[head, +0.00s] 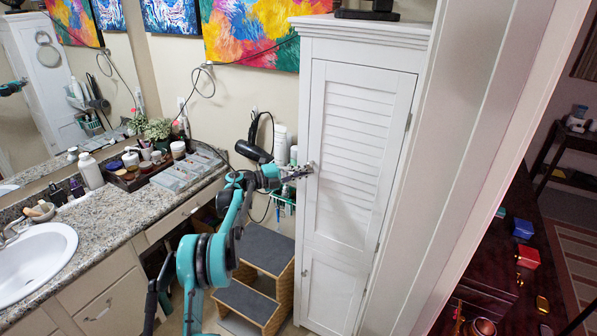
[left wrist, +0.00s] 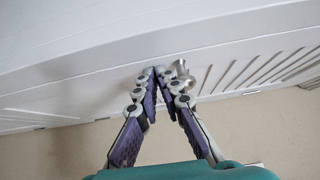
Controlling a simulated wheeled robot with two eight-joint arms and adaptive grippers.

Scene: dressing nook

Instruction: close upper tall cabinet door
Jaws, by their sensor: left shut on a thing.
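The tall white cabinet (head: 305,28) stands right of centre in the head view. Its upper louvered door (head: 358,150) looks flush or nearly flush with the frame; a small gap cannot be ruled out. The hinge side is at the right. The round metal knob (left wrist: 183,76) is at the door's left edge. My left gripper (head: 308,170) is at that edge, its fingers drawn together at the knob and partly covering it. In the left wrist view the fingertips (left wrist: 160,74) meet close against the white door. My right gripper is not in view.
The lower cabinet door (head: 332,292) looks shut. A grey-topped step stool (head: 248,301) stands on the floor at the cabinet's left. A hair dryer (head: 254,151) hangs on the wall behind my arm. A granite counter (head: 112,210) with a sink (head: 35,262) fills the left side.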

